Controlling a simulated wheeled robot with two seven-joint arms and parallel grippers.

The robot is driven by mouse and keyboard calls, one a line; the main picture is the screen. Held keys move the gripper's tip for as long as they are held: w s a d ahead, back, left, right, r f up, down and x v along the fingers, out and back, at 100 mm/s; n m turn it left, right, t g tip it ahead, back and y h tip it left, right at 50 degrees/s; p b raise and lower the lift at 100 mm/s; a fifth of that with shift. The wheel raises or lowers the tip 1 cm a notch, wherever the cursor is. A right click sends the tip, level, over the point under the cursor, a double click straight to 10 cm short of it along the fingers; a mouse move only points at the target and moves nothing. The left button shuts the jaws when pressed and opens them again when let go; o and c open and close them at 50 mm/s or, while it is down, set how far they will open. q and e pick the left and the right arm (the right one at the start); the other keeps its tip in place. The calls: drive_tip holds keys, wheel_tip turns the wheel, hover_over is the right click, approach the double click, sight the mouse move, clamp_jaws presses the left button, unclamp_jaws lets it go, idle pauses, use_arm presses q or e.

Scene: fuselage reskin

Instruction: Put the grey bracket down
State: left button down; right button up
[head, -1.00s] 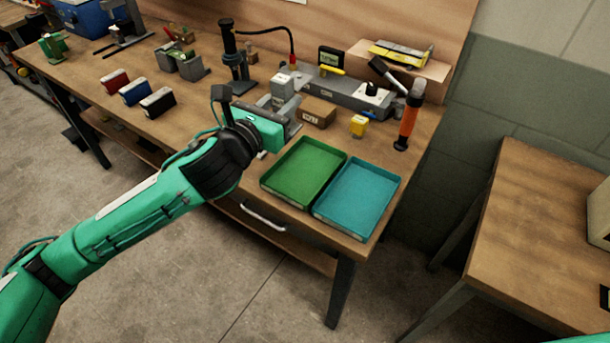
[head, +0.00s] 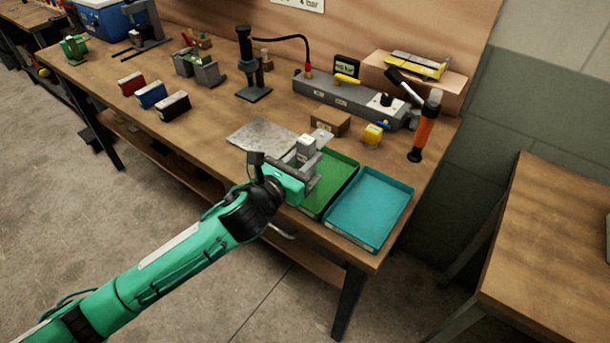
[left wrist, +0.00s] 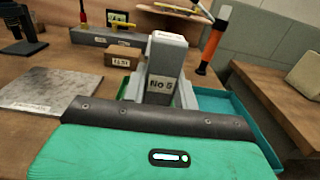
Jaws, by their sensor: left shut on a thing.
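The grey bracket (head: 306,146) is a light grey block in the grip of my left gripper (head: 312,160), at the near left part of the green tray (head: 345,178). In the left wrist view the bracket (left wrist: 165,70) stands up in front of the gripper and bears the label "No 5". My left gripper is shut on it. The bracket's lower part is hidden by the gripper, so I cannot tell whether it touches the tray. A bare grey plate (head: 262,137) lies on the bench left of the tray. My right gripper is not in view.
A teal tray (head: 366,208) sits right of the green one. Behind stand a small brown box (head: 330,121), a yellow block (head: 372,134), an orange-handled tool (head: 425,125) and a long grey fixture (head: 345,98). Red, blue and black blocks (head: 152,94) stand at left.

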use_arm(q)
drive_tip(key=shift+f, duration=0.95)
wheel_tip(320, 180, down, 3)
drive_tip(key=shift+f, duration=0.45)
drive_tip(key=c, duration=1.1)
unclamp_jaws()
drive_tip(key=shift+r, duration=0.15)
drive_tip(key=shift+s+a, duration=0.15)
drive_tip(key=b+v, duration=0.1)
drive_tip(key=v, duration=0.3)
drive_tip(key=shift+s+a, duration=0.1)
drive_tip(key=shift+s, duration=0.1)
drive_tip(key=shift+b+v, duration=0.45)
drive_tip(key=shift+v, duration=3.15)
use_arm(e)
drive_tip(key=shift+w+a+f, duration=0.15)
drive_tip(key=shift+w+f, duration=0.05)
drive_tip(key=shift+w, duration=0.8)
